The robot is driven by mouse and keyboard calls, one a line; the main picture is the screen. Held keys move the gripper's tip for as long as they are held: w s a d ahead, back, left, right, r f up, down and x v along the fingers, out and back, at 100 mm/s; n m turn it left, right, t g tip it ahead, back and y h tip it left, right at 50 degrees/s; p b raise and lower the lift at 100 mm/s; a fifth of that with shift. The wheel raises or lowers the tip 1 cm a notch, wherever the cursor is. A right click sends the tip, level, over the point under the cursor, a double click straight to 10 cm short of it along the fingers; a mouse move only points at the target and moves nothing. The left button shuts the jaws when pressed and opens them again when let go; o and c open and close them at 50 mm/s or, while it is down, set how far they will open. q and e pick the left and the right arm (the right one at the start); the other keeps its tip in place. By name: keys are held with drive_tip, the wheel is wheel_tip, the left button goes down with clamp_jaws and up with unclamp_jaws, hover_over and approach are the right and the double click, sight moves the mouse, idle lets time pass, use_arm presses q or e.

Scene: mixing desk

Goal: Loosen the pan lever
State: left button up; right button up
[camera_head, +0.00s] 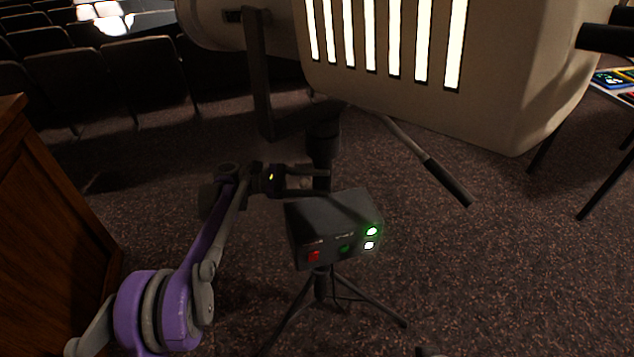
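A large beige spotlight (420,110) with glowing slots sits on a dark stand post (323,140). A long handle with a black grip (447,183) slants down to the right from under the spotlight. I cannot tell whether this is the pan lever or whether a smaller lever sits at the post. My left gripper (322,182) reaches in from the left at the post, just above the control box. Its two fingers are apart, one above the other, with a small pale patch between them. Whether they touch anything is unclear. My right gripper is out of view.
A dark control box (335,230) with red and green buttons and lit lamps is on the stand, above tripod legs (290,322). A wooden cabinet (45,210) stands at left, theatre seats (80,85) behind. Carpet at right (520,270) is mostly clear.

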use_arm(q)
drive_tip(key=c, duration=0.7)
drive_tip(key=shift+f, duration=0.15)
clamp_jaws()
drive_tip(key=shift+s, duration=0.1)
